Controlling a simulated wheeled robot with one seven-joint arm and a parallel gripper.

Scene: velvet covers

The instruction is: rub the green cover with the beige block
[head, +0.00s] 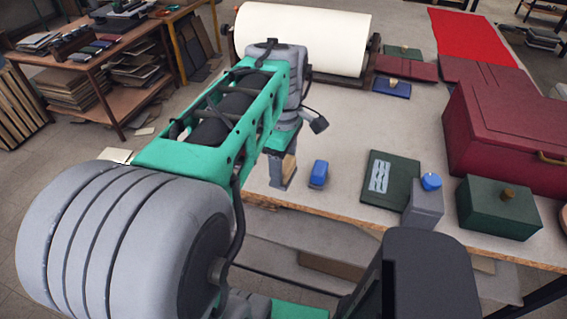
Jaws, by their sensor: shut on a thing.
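The green cover (404,172) lies flat on the table, right of centre. It is dark green and has a pale blue-grey wavy patch (379,177) on its left half. My gripper (283,178) points down at the table's near part, left of the cover and apart from it. It is shut on the beige block (290,166), which is partly hidden by the finger. Whether the block touches the tabletop I cannot tell.
A blue block (319,174) stands between my gripper and the green cover. A blue cover (391,90) and paper roll (300,38) are behind.

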